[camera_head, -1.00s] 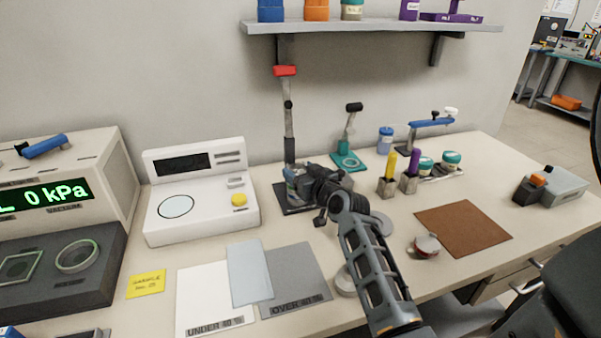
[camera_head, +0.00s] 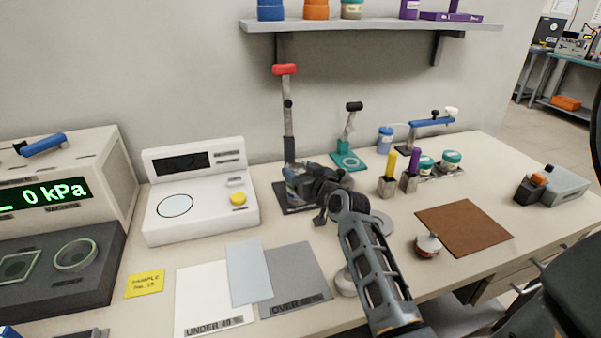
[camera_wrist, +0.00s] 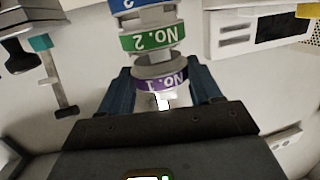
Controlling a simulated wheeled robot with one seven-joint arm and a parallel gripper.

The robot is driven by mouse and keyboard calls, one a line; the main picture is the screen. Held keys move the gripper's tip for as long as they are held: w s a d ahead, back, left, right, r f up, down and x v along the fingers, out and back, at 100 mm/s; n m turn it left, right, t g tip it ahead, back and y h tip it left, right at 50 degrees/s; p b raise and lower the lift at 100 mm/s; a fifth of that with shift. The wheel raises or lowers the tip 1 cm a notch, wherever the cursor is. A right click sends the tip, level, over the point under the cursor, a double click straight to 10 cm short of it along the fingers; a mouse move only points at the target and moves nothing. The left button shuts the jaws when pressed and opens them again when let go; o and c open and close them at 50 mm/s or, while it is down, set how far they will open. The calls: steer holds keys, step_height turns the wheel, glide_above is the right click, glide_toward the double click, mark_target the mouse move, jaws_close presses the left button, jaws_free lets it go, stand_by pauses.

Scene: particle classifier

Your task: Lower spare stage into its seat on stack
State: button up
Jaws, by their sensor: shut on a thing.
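In the wrist view, which looks upside down, a grey stage with a purple band marked No. 1 (camera_wrist: 170,82) sits between the two blue fingers of my gripper (camera_wrist: 162,90). My gripper is shut on it. It lines up with the stack, whose green No. 2 band (camera_wrist: 152,38) and blue band (camera_wrist: 140,4) show at the top of the picture. I cannot tell whether the held stage touches the green-banded one. In the head view my gripper (camera_head: 300,182) is at the dark stand (camera_head: 285,202) with the red-topped post (camera_head: 289,120), and hides most of the stack.
A white scale (camera_head: 205,220) stands left of the stand. A teal stand (camera_head: 350,160) is behind it. Yellow and purple tools (camera_head: 392,165) in metal blocks are to the right. A brown mat (camera_head: 465,228) and a small red-and-white round object (camera_head: 428,245) lie farther right. A shelf (camera_head: 370,27) hangs above.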

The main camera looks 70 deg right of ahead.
steer(key=shift+f+b, duration=0.4)
steer(key=shift+b, duration=0.05)
stand_by(0.7)
steer(key=o, duration=1.2)
steer(key=shift+s+a, duration=0.1)
